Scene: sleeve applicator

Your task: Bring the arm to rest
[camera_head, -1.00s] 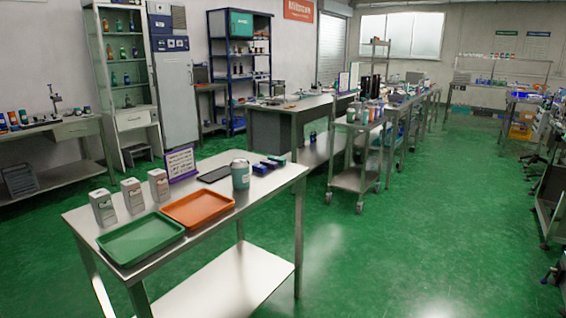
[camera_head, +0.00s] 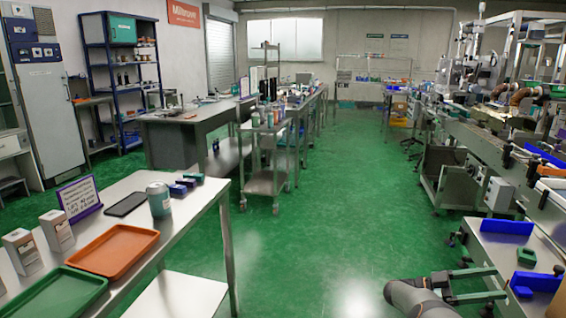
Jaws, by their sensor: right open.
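My right gripper (camera_head: 497,283) is at the bottom right, at the end of my dark grey arm (camera_head: 420,298). My left gripper is out of view.
The bench carries blue blocks (camera_head: 507,227) and a small green piece (camera_head: 526,257). A conveyor line (camera_head: 505,160) runs along the right. At left a table holds a green tray (camera_head: 52,296), an orange tray (camera_head: 113,250) and cartons. Green floor (camera_head: 335,215) between is clear.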

